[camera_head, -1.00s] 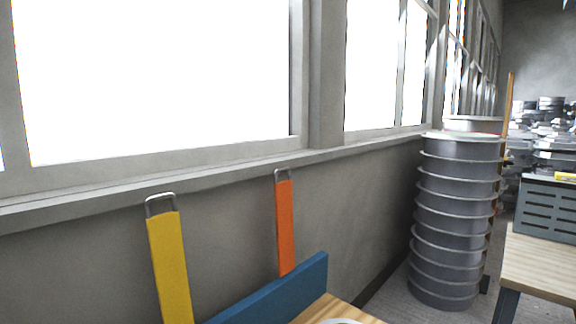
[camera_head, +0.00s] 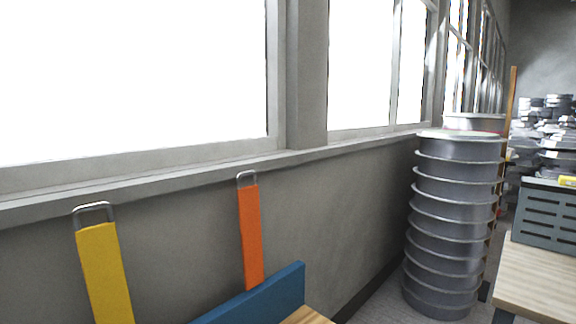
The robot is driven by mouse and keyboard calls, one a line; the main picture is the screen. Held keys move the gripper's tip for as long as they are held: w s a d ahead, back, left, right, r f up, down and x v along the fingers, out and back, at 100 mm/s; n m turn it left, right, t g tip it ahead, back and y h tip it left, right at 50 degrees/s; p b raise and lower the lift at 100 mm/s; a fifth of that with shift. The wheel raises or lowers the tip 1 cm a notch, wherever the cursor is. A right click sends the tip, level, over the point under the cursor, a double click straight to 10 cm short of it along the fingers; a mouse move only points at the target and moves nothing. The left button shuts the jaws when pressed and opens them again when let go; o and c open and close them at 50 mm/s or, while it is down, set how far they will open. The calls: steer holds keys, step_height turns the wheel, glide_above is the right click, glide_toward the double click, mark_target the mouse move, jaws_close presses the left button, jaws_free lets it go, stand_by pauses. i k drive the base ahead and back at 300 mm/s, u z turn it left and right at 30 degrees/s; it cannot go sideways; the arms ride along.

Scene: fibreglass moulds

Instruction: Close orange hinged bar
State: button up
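The orange hinged bar (camera_head: 251,236) stands almost upright behind the blue board, with a metal loop handle at its top. Its lower end is hidden by the blue board (camera_head: 262,300). A yellow bar (camera_head: 105,274) with a similar loop handle stands to its left, tilted slightly, its lower end cut off by the picture's bottom edge. My gripper is not in view.
A grey wall with a window ledge (camera_head: 180,181) runs behind the bars. A tall stack of grey round moulds (camera_head: 447,235) stands on the floor at right. A wooden-topped bench (camera_head: 545,277) with a grey slotted box (camera_head: 548,215) is at far right. A wooden surface (camera_head: 308,316) shows at bottom centre.

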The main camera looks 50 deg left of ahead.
mark_target(247, 197)
steer(key=z, duration=0.15)
steer(key=i, duration=1.2)
steer(key=u, duration=2.95)
steer(key=i, duration=0.5)
steer(key=u, duration=0.05)
steer(key=k, duration=0.85)
steer(key=u, duration=0.1)
